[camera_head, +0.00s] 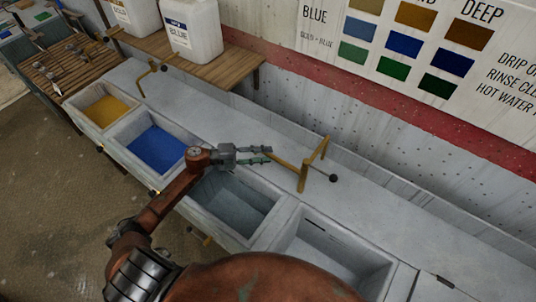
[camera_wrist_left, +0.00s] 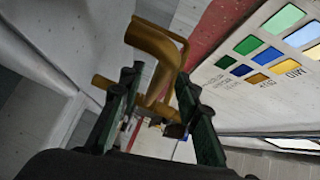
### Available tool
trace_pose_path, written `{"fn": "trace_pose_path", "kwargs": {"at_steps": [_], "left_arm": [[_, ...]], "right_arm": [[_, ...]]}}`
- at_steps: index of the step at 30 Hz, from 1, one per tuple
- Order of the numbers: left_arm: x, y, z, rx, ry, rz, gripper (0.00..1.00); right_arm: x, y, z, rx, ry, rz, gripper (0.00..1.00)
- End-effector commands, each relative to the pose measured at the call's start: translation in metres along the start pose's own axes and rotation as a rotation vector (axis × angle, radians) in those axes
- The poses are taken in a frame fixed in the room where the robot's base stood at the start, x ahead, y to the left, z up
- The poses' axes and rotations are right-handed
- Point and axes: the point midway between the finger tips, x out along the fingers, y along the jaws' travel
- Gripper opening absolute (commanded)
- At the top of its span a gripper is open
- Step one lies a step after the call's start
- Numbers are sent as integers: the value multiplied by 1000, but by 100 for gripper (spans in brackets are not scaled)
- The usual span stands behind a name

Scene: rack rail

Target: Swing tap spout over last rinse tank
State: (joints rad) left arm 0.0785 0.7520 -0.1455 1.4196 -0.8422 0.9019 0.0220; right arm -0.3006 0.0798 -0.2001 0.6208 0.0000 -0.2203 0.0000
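The brass tap (camera_head: 303,178) stands on the ledge behind the tanks, with an upright post and a dark-knobbed lever. Its spout (camera_head: 283,160) points left, towards the back of the grey tank (camera_head: 235,205). My left gripper (camera_head: 256,155) is at the spout's free end. In the left wrist view, the brass tap (camera_wrist_left: 155,50) shows between and beyond the spread fingers of my left gripper (camera_wrist_left: 160,100); contact cannot be told. The rightmost pale tank (camera_head: 330,250) is partly hidden by my arm. My right gripper is not in view.
A yellow-filled tank (camera_head: 105,110) and a blue-filled tank (camera_head: 155,148) lie to the left. Another brass tap (camera_head: 148,78) stands behind them. White jugs (camera_head: 192,30) sit on a wooden shelf (camera_head: 225,72). The ledge right of the tap is clear.

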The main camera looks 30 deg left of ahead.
Motion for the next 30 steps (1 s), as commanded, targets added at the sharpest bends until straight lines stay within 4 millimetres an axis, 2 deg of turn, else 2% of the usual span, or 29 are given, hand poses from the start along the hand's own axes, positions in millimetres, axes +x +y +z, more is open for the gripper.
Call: {"fn": "trace_pose_path", "kwargs": {"at_steps": [5,14,27,30], "left_arm": [[14,0,0,-1,-1,-2,31],[16,1,0,-2,-4,0,31],[15,1,0,-2,-5,0,1],[15,1,0,-2,-5,0,0]], "right_arm": [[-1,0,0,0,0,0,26],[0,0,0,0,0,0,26],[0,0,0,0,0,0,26],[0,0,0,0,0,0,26]]}}
